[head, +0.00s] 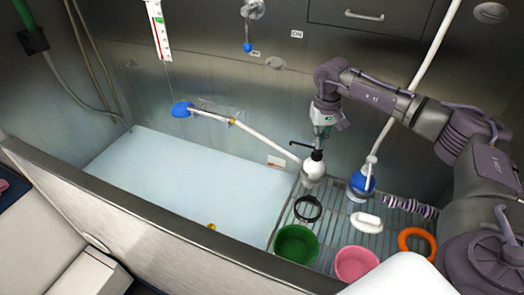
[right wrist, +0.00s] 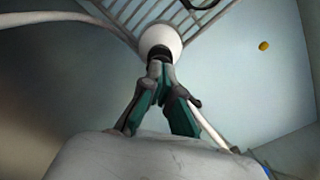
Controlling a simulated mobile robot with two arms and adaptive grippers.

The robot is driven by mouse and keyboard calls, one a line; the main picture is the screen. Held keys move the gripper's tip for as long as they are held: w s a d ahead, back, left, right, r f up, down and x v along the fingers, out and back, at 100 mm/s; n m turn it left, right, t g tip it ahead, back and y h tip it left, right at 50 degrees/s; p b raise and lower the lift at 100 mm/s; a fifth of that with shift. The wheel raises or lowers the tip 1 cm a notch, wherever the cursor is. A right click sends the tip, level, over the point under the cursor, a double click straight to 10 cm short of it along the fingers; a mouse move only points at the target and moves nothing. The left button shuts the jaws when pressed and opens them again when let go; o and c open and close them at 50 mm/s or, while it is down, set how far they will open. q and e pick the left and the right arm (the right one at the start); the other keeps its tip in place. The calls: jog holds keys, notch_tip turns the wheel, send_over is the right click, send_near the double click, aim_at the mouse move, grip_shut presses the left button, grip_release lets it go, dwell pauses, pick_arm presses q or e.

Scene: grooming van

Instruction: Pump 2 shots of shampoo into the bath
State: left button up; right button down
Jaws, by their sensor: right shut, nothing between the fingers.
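The shampoo bottle (head: 313,170) is white with a black pump top and a black spout pointing left. It stands upright on the slatted rack at the right end of the bath. The bath (head: 190,185) is pale blue and looks empty but for a small yellow item. My right gripper (head: 319,143) is shut, pointing down over the pump top. In the right wrist view the closed fingertips (right wrist: 160,68) are right at the black top of the white bottle (right wrist: 160,38); whether they touch it I cannot tell. My left gripper is not in view.
On the rack (head: 340,225) are a green bowl (head: 296,244), a pink bowl (head: 357,264), an orange ring (head: 416,243), a black ring (head: 308,209), a white brush-like item (head: 367,222) and a blue item (head: 361,184). A white wand (head: 260,143) slants across behind the bottle.

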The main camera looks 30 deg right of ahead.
jog(key=shift+s, duration=0.1)
jog(key=shift+r+p, duration=1.25)
jog(key=shift+r, duration=0.4)
jog(key=shift+r, duration=0.1)
jog(key=shift+r+p, duration=2.1)
jog(key=shift+r, duration=0.8)
jog(key=shift+r, duration=0.1)
